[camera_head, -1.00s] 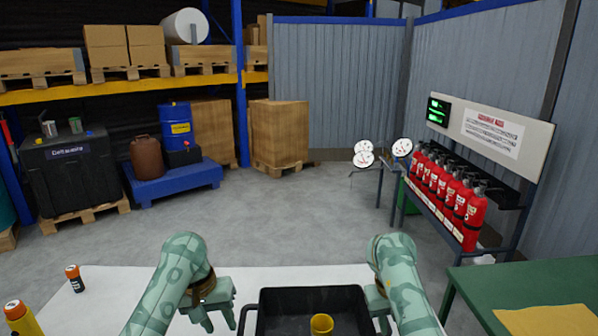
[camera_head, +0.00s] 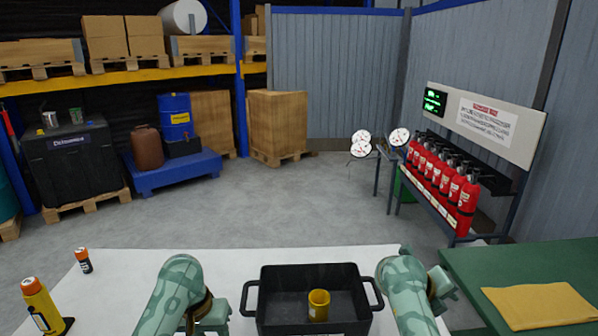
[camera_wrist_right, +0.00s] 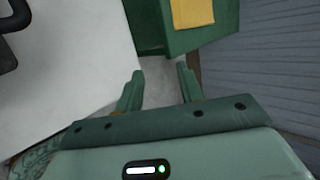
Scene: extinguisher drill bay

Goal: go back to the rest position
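My right gripper (camera_head: 442,290) is over the right edge of the white table, to the right of the black tray and apart from it. In the right wrist view its two fingers (camera_wrist_right: 160,85) are spread with nothing between them. My left gripper (camera_head: 212,322) is left of the tray, low in the head view; its fingertips are cut off by the frame's bottom edge. The black two-handled tray (camera_head: 283,281) stands on the white table (camera_head: 225,260) between my arms. A yellow cup (camera_head: 319,304) stands upright inside it.
An orange-capped yellow bottle (camera_head: 42,305) and a small black cylinder with orange ends (camera_head: 84,262) stand at the table's left. A green table (camera_head: 500,262) with a yellow cloth (camera_head: 540,305) is at right. Red extinguishers (camera_head: 467,200) stand on a rack beyond. The floor between is clear.

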